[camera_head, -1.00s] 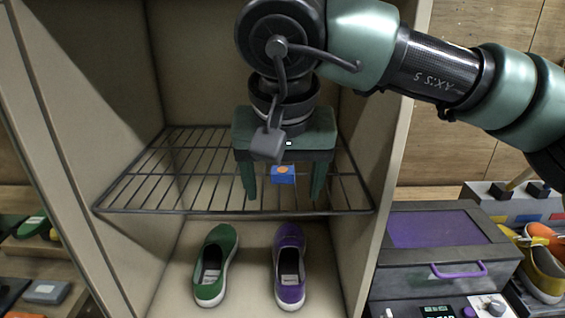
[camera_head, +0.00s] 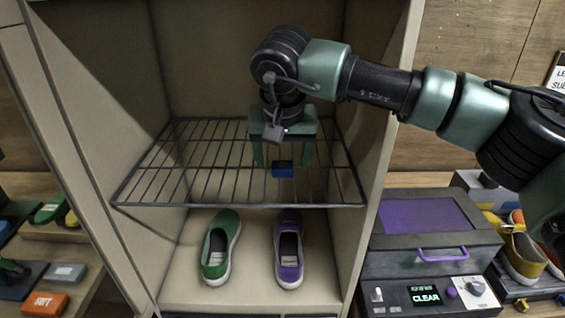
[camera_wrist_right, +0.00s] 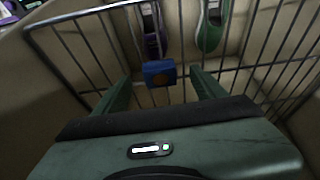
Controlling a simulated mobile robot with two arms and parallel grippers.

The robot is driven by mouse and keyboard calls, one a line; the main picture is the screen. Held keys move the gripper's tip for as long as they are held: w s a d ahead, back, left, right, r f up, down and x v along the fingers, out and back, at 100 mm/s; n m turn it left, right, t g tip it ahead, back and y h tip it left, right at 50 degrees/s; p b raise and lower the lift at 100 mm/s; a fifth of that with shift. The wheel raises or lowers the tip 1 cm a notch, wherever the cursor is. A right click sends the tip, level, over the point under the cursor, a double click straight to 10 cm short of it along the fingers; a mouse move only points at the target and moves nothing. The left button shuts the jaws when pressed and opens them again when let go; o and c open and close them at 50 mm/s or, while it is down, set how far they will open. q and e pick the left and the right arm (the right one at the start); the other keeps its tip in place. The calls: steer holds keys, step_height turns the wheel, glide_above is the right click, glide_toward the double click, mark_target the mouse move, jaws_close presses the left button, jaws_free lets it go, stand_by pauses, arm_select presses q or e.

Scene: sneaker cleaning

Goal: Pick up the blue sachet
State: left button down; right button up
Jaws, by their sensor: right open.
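The blue sachet (camera_head: 283,169) is a small blue packet at the wire rack in the open cabinet. In the right wrist view the sachet (camera_wrist_right: 159,70) shows an orange-brown spot on its near face. My right gripper (camera_head: 283,160) points down into the cabinet, open, with one finger on each side of the sachet. In the right wrist view my right gripper (camera_wrist_right: 162,88) has visible gaps between both fingers and the sachet, which sits near the fingertips. I cannot tell whether the fingertips touch the rack.
The wire rack (camera_head: 150,187) spans the cabinet between its side walls (camera_head: 385,120). Below it stand a green shoe (camera_head: 220,247) and a purple shoe (camera_head: 289,250). A grey box with a purple window (camera_head: 435,250) stands right of the cabinet. The rack's left part is clear.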

steer(key=shift+x, duration=0.95)
steer(key=shift+r, duration=0.1)
steer(key=shift+c, duration=0.6)
steer(key=c, duration=1.3)
